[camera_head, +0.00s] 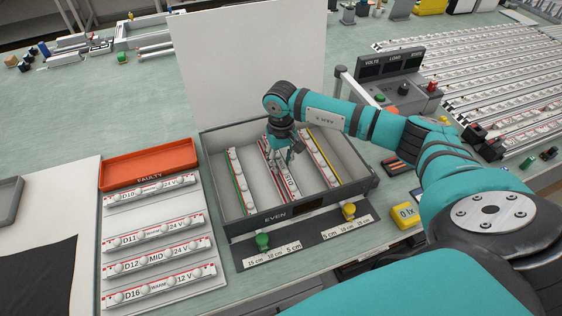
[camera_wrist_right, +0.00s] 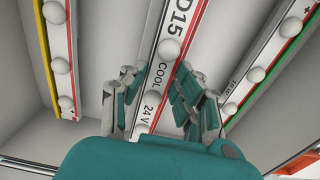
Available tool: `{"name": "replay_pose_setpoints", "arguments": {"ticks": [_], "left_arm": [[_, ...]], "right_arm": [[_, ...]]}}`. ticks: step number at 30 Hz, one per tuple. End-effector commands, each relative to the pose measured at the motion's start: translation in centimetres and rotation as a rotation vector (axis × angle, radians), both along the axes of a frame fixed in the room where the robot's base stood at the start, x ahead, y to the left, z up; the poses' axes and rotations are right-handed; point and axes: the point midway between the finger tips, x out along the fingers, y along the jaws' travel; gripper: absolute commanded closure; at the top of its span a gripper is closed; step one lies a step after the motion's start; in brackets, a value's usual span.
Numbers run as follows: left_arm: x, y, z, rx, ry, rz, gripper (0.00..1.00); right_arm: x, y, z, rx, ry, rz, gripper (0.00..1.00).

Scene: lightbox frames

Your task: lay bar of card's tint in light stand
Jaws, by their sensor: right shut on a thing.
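My right gripper (camera_head: 283,160) is inside the grey light box (camera_head: 215,158) marked EVEN, shut on the middle light bar (camera_head: 292,187). In the right wrist view this bar (camera_wrist_right: 182,22) reads D15, COOL, 24 V, has red edging, and lies between the two fingers. It lies lengthwise in the box; whether it touches the floor I cannot tell. A bar with a green edge (camera_head: 238,178) is to its left and a bar with a yellow edge (camera_head: 322,160) to its right. A large white panel (camera_head: 245,65) stands behind the box. My left gripper is out of view.
Several bars, including D12 MID (camera_head: 155,260) and D16 WARM (camera_head: 160,288), lie on a white board at left. An orange FAULTY tray (camera_head: 150,162) is behind them. A control unit (camera_head: 395,85) stands right of the box. Green (camera_head: 262,241) and yellow (camera_head: 349,210) knobs are in front.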

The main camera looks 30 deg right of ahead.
Motion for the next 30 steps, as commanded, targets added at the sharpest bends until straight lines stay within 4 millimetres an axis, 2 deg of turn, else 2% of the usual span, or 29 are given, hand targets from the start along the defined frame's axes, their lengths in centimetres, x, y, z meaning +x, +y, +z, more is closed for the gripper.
{"name": "replay_pose_setpoints", "arguments": {"ticks": [2, 5, 15, 16, 21, 30], "left_arm": [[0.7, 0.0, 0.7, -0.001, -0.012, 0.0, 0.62], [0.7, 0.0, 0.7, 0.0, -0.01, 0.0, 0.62], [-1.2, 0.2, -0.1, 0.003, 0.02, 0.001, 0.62], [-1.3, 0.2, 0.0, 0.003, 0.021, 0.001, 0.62], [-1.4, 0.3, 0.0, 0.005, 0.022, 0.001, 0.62], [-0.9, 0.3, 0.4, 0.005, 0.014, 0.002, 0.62]], "right_arm": [[-0.1, 0.1, -1.0, 0.002, 0.004, -0.002, 1.0], [0.0, 0.0, -1.7, 0.0, 0.0, 0.0, 1.0], [0.0, 0.0, -2.1, 0.0, -0.001, -0.001, 1.0], [0.0, 0.0, -2.0, 0.0, 0.0, -0.001, 0.69], [0.0, 0.0, -2.0, 0.0, 0.0, -0.001, 0.48], [0.0, 0.0, -1.7, 0.0, 0.0, -0.001, 0.48]]}}
